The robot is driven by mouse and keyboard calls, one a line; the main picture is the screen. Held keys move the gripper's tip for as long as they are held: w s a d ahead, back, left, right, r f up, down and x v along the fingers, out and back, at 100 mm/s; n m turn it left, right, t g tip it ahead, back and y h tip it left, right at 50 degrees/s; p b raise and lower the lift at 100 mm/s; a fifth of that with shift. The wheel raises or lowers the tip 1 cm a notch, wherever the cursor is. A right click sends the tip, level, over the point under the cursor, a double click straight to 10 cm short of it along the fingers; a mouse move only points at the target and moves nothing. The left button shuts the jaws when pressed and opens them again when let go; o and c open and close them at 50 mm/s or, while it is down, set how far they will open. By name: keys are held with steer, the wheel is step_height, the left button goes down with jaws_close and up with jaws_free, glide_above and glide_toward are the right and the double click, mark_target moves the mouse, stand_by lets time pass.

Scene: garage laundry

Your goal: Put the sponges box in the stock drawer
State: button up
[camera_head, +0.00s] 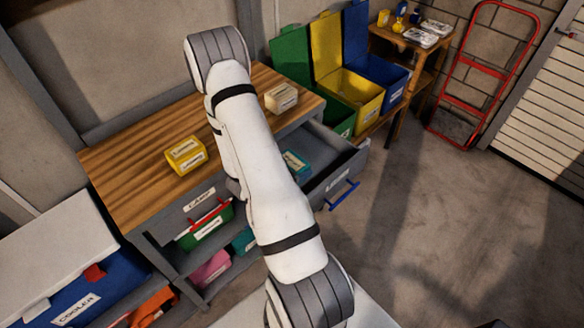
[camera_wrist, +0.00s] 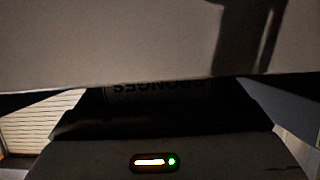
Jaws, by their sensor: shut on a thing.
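In the wrist view, a label reading SPONGES, upside down, shows on the sponges box (camera_wrist: 160,90), close in front of the dark body of my gripper (camera_wrist: 160,118). My gripper is shut on this box. Most of the box is in shadow or cut off from sight. In the head view my own arm hides the gripper, and I cannot pick out the held box there. An open drawer (camera_head: 345,163) with a blue handle and a white label stands out from the wooden-topped bench. The label is too small to read surely. A teal box (camera_head: 295,163) lies inside it.
A yellow box (camera_head: 185,155) and a beige box (camera_head: 281,98) stand on the bench top (camera_head: 130,172). Below are shelves with a green case (camera_head: 207,228) and a pink box (camera_head: 211,269). Colored bins (camera_head: 357,98) stand behind the drawer. The floor at right is clear.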

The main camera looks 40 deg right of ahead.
steer(key=shift+f, duration=0.9)
steer(key=shift+f, duration=0.1)
steer(key=shift+s+f+b, duration=0.1)
steer(key=shift+f+b, duration=0.4)
steer(key=shift+b, duration=0.15)
steer(key=o, duration=0.8)
steer(key=shift+c, duration=0.2)
steer(key=shift+r+p, duration=0.45)
steer(key=shift+p, duration=0.2)
steer(key=shift+a+r, duration=0.2)
steer(key=shift+a, duration=0.15)
steer(key=b+v, duration=0.2)
steer(key=v, duration=0.9)
steer(key=shift+r, duration=0.25)
